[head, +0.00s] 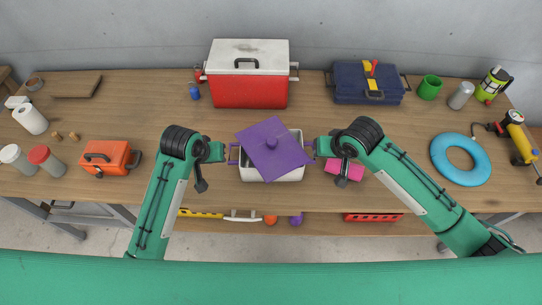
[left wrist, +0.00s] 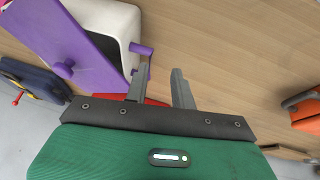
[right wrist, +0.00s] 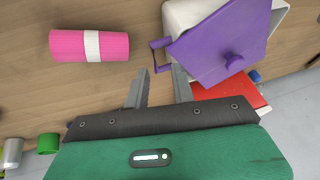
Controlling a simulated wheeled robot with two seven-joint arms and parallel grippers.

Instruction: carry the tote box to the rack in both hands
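The tote box (head: 292,176) is white with purple side handles and stands near the front of the workbench. Its purple lid (head: 272,147) with a knob lies askew on top, turned and leaving corners uncovered. My left gripper (head: 224,153) is at the box's left handle; in the left wrist view its fingers (left wrist: 160,88) are apart, with the purple handle (left wrist: 141,49) close to one fingertip. My right gripper (head: 318,147) is at the right handle; in the right wrist view its fingers (right wrist: 159,85) are apart, with the handle (right wrist: 158,57) just ahead. I see no rack.
A red cooler (head: 248,92) and blue toolbox (head: 368,88) stand behind. An orange case (head: 107,157) is left; a pink roll (head: 346,169) lies close right of the box; a blue ring (head: 461,159) is farther right. Several items lie below the bench's front edge.

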